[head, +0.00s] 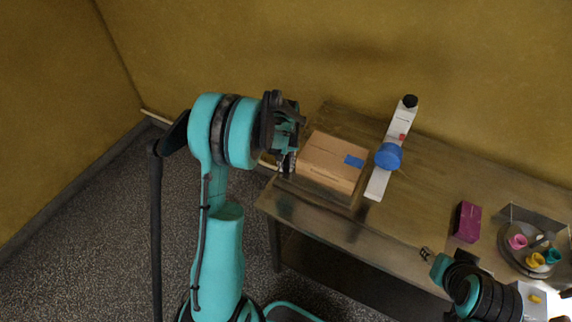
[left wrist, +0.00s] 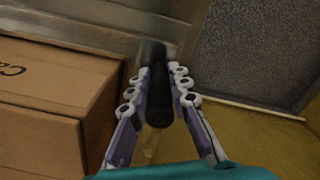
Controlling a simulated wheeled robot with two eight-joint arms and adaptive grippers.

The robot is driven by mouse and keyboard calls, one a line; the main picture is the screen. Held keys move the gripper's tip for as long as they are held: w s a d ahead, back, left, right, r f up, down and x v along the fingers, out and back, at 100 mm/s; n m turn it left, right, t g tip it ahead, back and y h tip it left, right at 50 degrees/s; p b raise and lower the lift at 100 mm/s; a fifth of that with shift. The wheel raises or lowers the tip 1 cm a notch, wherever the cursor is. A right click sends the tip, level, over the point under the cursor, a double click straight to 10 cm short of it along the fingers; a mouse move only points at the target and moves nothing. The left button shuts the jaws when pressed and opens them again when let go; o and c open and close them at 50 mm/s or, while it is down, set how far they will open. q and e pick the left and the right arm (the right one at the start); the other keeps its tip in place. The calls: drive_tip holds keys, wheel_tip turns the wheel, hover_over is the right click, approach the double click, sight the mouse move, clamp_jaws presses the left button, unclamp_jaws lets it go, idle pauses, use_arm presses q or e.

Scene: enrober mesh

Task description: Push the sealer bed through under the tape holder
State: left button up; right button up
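A brown cardboard box (head: 332,161) with a strip of blue tape on top sits at the left end of the table. The tape holder (head: 389,155), a white upright with a blue roll and black top, stands just right of the box. A sealer bed under the box cannot be told apart. My left gripper (head: 287,161) is beside the box's left side. In the left wrist view its fingertips (left wrist: 161,72) close on both sides of a dark upright handle (left wrist: 158,98), next to the box (left wrist: 58,95). My right gripper (head: 427,254) is low near the table's front edge; its opening is too small to judge.
The wooden table (head: 420,205) is clear between the tape holder and a purple box (head: 467,221). A round grey tray (head: 507,252) with pink, yellow and teal cups stands at the right. A yellow wall (head: 350,50) runs behind the table.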

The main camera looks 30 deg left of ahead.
sight(335, 185)
use_arm(q)
clamp_jaws()
drive_tip(key=d+b, duration=0.2)
drive_tip(key=d, duration=1.6)
drive_tip(key=shift+d, duration=0.15)
drive_tip(key=o, duration=0.6)
unclamp_jaws()
wheel_tip(335, 185, up, 12)
